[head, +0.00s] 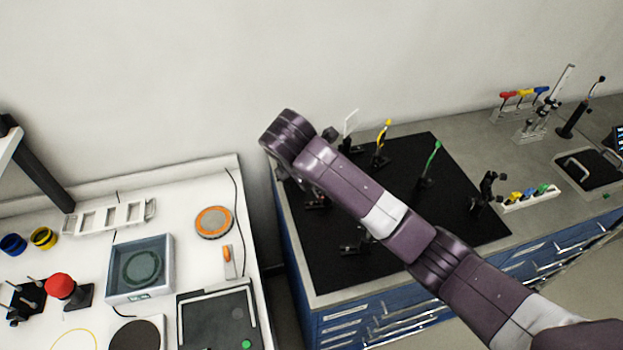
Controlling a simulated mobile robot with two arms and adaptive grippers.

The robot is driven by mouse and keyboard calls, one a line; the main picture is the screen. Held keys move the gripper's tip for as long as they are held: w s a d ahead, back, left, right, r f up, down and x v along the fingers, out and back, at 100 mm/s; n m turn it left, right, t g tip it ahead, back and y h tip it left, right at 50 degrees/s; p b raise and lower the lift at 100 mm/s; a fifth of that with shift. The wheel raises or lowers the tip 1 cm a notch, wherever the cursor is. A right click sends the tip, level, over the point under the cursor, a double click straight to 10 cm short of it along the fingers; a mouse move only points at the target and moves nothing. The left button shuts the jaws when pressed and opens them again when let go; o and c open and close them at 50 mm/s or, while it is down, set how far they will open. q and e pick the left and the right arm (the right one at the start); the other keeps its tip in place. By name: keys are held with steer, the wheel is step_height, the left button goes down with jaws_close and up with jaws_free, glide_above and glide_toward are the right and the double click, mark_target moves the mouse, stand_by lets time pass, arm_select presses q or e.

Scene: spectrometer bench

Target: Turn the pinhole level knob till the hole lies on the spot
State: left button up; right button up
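My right arm (365,200) comes in from the lower right and reaches across the black optics board (455,215). Its gripper is hidden behind the arm's far end, so I cannot see its fingers. My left gripper is out of view. Small optical mounts stand on the board: one with a white square plate (350,121), one with a yellow top (384,140), one with a green top (430,160) and a black mount (485,191) at the right. The pinhole, its level knob and the spot cannot be told apart here; my arm covers part of the board.
A rack with coloured pieces (532,199) sits at the right.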

jaws_close()
stand_by(0.4)
steer(key=shift+s+d+f+m+t+y+b, duration=0.2)
steer(key=shift+t+y+b, duration=0.3)
steer(key=shift+t, duration=0.5)
steer(key=shift+s+f+m+t+y+b, duration=0.15)
steer(key=shift+m+t+y+b, duration=0.15)
steer(key=shift+t+y, duration=0.5)
steer(key=shift+s+d+f+m+t+y+b, duration=0.1)
steer(key=shift+s+f+m+t+y+b, duration=0.3)
steer(key=shift+t, duration=0.8)
steer(key=shift+w+r, duration=0.15)
steer(key=shift+r, duration=0.15)
